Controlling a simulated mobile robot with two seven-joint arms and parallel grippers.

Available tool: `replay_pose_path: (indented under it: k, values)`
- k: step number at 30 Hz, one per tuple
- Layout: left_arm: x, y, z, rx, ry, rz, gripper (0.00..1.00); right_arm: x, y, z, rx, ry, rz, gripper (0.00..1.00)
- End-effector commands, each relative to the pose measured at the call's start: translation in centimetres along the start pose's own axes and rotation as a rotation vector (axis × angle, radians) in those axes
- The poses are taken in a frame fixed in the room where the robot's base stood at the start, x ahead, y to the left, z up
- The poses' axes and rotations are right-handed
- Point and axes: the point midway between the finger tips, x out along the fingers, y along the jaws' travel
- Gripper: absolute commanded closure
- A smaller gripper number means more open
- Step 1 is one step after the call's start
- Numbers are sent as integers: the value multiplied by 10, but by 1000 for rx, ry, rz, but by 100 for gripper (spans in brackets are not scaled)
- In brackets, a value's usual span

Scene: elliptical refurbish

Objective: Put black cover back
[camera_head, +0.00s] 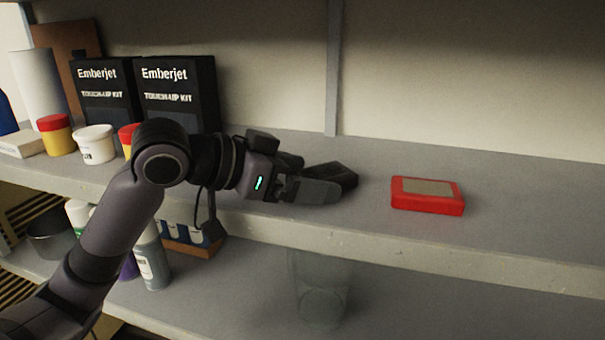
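A black block-like piece, which looks like the black cover (342,175), is at the middle of the upper shelf, partly hidden behind my gripper. My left gripper (312,184) comes in from the left, low over the shelf, with its fingers pointing right. Its near grey finger lies in front of the black piece. The far finger is mostly hidden, so I cannot tell whether the gripper is closed on the piece or only beside it. My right gripper is not in view.
A red case (427,207) with a beige top panel lies right of the black piece. Two black Emberjet boxes (178,96) and several tubs stand at the left. A clear container (320,290) stands on the lower shelf. The upper shelf's right side is clear.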

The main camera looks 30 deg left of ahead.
Motion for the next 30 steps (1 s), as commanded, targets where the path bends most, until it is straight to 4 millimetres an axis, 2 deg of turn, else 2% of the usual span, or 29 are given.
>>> replay_pose_path:
  k: [11,30]
  values:
    - [-4,-1,-3,0,0,-1,5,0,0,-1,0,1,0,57]
    - [-95,-1,-2,0,0,-4,5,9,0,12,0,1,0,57]
